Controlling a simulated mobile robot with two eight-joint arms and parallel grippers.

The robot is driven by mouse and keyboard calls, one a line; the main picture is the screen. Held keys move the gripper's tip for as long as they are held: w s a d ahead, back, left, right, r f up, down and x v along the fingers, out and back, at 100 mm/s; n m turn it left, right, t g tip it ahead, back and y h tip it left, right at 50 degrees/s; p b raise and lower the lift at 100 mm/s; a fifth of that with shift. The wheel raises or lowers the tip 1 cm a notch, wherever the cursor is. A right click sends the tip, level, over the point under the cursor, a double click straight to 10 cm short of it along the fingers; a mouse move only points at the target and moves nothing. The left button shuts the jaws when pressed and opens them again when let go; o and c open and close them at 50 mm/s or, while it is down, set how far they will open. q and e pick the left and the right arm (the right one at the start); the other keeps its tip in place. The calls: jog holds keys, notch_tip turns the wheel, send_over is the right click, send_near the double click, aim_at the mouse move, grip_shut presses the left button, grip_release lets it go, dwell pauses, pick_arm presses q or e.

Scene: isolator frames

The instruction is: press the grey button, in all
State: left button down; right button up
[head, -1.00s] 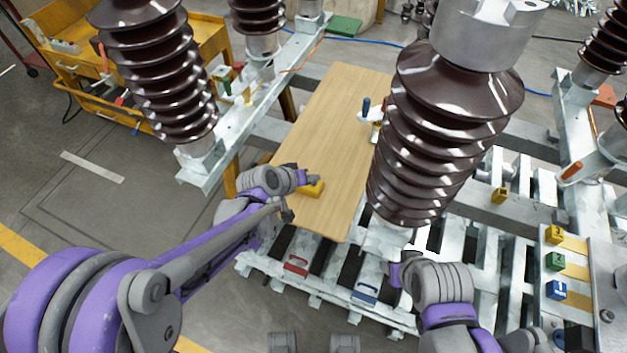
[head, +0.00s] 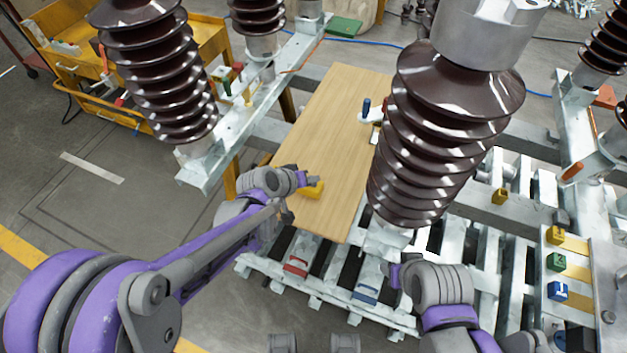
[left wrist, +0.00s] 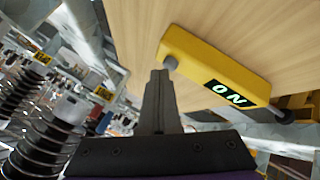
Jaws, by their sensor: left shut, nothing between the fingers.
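A yellow box (head: 313,190) lies on the wooden board (head: 335,140). In the left wrist view the yellow box (left wrist: 215,70) has a round grey button (left wrist: 171,64) on its near end and a dark display that reads "ON". My left gripper (head: 312,180) is shut and empty at the box. In the left wrist view its closed fingertips (left wrist: 160,74) are right by the grey button; I cannot tell whether they touch it. My right gripper (head: 396,273) is low in the middle of the head view, away from the box, and its jaws are not clear.
Large brown ribbed insulators (head: 440,130) stand close to the board on the right and left. A slatted metal pallet (head: 330,280) carries red and blue pieces. Yellow, green and blue blocks (head: 556,262) sit on a panel at right. A yellow cart (head: 90,70) stands back left.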

aim_at(311, 188)
pick_arm(q)
jog(key=shift+r+p, duration=0.45)
jog(key=shift+r, duration=0.3)
notch_tip(311, 188, up, 5)
jog(key=p, duration=0.3)
dwell(0.8)
